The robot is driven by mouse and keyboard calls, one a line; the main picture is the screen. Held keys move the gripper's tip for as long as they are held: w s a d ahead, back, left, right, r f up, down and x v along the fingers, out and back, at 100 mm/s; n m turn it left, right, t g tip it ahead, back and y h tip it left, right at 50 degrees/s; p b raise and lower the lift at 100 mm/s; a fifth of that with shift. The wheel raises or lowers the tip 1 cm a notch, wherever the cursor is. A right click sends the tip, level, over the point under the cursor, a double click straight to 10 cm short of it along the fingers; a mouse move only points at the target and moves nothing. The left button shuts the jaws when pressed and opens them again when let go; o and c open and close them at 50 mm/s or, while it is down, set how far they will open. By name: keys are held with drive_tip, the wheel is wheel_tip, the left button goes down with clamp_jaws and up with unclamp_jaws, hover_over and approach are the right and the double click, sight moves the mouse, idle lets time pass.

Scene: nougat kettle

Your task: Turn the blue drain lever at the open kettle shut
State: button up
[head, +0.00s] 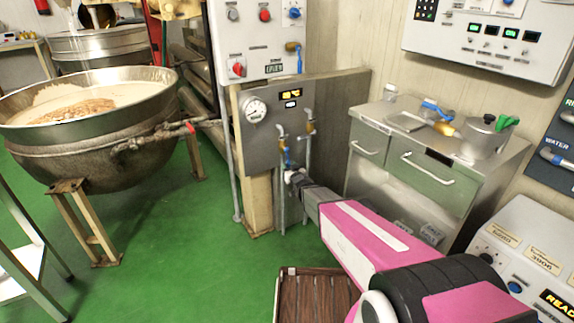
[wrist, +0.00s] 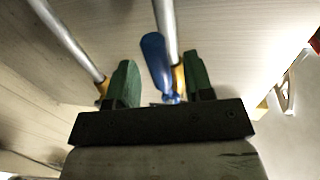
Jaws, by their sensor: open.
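The blue drain lever (wrist: 155,58) stands on a vertical metal pipe in the wrist view, slightly tilted, with a brass fitting behind it. My gripper (wrist: 162,66) has its green fingers apart, with the lever between them, closer to the right finger; contact is unclear. In the head view the lever (head: 287,157) is small, below the gauge panel, and my gripper (head: 291,177) reaches it from the lower right. The open kettle (head: 95,135) stands at the left, with pale nougat and a brown heap inside.
A second pipe (wrist: 70,38) with a brass fitting runs left of my fingers. The gauge panel (head: 268,140) is above my gripper. A steel cabinet (head: 440,185) stands to the right, and a wooden crate (head: 315,300) sits below my arm. Green floor (head: 190,235) is clear towards the kettle.

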drive_tip(key=x, duration=0.3)
drive_tip(key=shift+w, duration=0.2)
clamp_jaws()
drive_tip(key=shift+a, duration=0.1)
